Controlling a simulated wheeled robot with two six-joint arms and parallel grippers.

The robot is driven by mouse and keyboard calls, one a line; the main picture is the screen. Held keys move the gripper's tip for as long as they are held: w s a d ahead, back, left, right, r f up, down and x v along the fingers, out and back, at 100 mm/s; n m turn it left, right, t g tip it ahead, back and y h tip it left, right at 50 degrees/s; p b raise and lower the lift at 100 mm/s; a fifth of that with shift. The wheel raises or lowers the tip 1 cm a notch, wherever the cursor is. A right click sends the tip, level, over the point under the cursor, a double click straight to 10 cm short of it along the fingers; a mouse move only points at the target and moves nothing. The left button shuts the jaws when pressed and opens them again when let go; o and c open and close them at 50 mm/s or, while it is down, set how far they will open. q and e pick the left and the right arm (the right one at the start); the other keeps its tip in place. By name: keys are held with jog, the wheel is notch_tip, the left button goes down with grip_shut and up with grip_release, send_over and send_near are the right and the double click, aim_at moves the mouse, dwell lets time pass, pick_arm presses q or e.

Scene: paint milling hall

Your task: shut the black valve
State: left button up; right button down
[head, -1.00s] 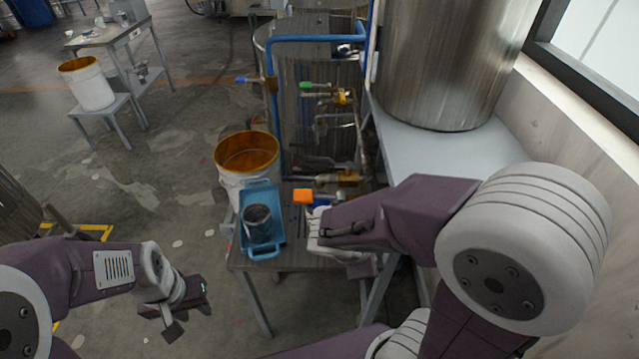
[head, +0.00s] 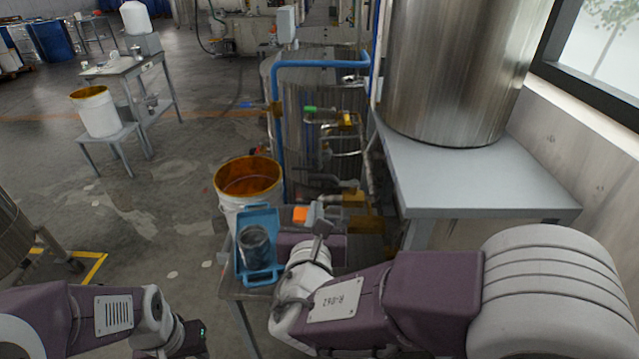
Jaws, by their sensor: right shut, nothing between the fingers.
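The black valve appears to be the dark lever (head: 312,178) low on the pipework in front of the steel tank, with brass fittings beside it. The lever looks roughly level, but its exact setting is too small to tell. My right gripper (head: 318,246) is below and in front of it, over the small grey table. It is shut and empty, apart from the lever, and its fingertips are partly hidden by my wrist. My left gripper (head: 185,342) is at the bottom edge, far from the valve and partly cut off.
A green-handled valve (head: 310,110), a blue-handled valve (head: 250,104) and an orange handle (head: 299,214) share the pipework. A blue tray (head: 276,275) holding a metal can (head: 254,246) and a white bucket (head: 230,203) stand close left. A grey bench (head: 480,185) bounds the right.

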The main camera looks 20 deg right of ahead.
jog(key=p, duration=0.5)
send_near(319, 179)
jog(key=x, duration=0.7)
jog(key=shift+d, duration=0.1)
jog(key=shift+s, duration=0.1)
